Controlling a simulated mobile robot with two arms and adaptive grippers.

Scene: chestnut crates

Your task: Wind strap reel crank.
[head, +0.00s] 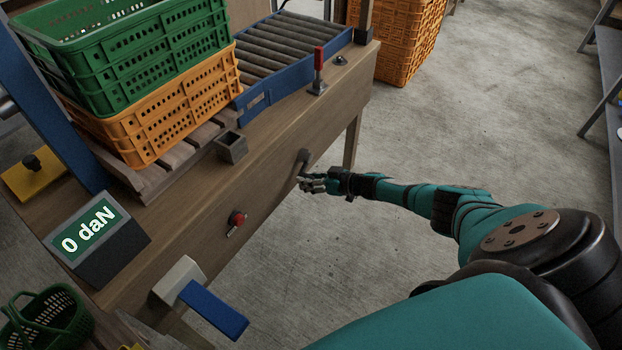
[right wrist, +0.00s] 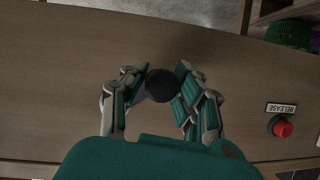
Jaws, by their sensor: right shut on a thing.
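The crank (head: 304,157) sits on the front face of the wooden bench, a dark grey part partly hidden by my gripper. In the right wrist view its round black knob (right wrist: 162,86) shows between my fingers. My right gripper (head: 311,184) is at the crank, shut on this knob; it also shows in the right wrist view (right wrist: 156,88). The strap and the inside of the reel cannot be made out. My left gripper is in neither view.
A red release button (right wrist: 283,128) is on the bench front. Orange (head: 190,105) and green crates (head: 130,72) stand stacked on the bench (head: 185,215). A blue-handled part (head: 213,311) juts out nearer me. The floor to the right is clear.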

